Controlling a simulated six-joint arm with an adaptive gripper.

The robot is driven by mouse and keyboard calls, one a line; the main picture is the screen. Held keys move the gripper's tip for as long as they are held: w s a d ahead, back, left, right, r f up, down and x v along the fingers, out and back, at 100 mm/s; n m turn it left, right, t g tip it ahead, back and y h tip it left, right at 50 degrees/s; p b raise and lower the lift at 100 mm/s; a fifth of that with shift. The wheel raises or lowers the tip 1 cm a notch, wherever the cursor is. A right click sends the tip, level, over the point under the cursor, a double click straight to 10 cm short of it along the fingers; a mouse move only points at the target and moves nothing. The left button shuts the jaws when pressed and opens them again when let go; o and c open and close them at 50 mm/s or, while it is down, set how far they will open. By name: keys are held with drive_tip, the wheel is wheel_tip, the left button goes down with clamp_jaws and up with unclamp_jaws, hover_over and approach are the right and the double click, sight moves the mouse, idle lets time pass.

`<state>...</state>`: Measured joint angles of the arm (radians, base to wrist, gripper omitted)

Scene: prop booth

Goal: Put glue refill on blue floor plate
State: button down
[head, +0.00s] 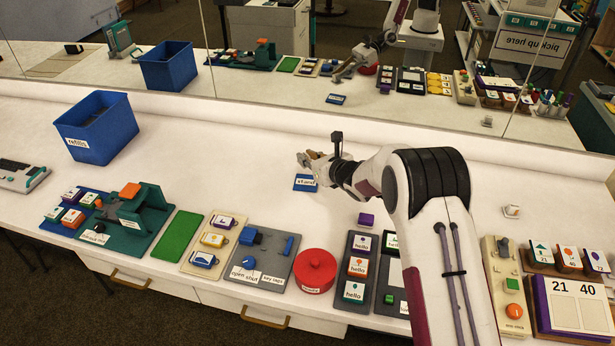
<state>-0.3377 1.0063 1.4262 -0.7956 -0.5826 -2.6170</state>
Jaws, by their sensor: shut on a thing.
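A blue floor plate (305,184) marked "stand" lies flat on the white counter, left of my arm. My gripper (312,160) is just behind and above it in the picture, pointing left. It is shut on a small tan-orange thing (316,155), which I take for the glue refill; the fingers hide most of it and no label on it is legible. I cannot tell how high it is above the counter. The plate's right edge is close to my wrist in the picture.
A blue bin (98,128) marked "refills" stands at the back left. A red round tin (315,270), a green mat (178,237) and several labelled trays line the front edge. A mirror runs behind; the counter left of the plate is clear.

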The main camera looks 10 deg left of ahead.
drive_tip(key=shift+f, duration=1.75)
drive_tip(key=shift+f, duration=1.85)
drive_tip(key=shift+f, duration=0.1)
drive_tip(key=c, duration=2)
unclamp_jaws()
drive_tip(key=shift+v, duration=6)
drive_tip(key=shift+a, duration=0.1)
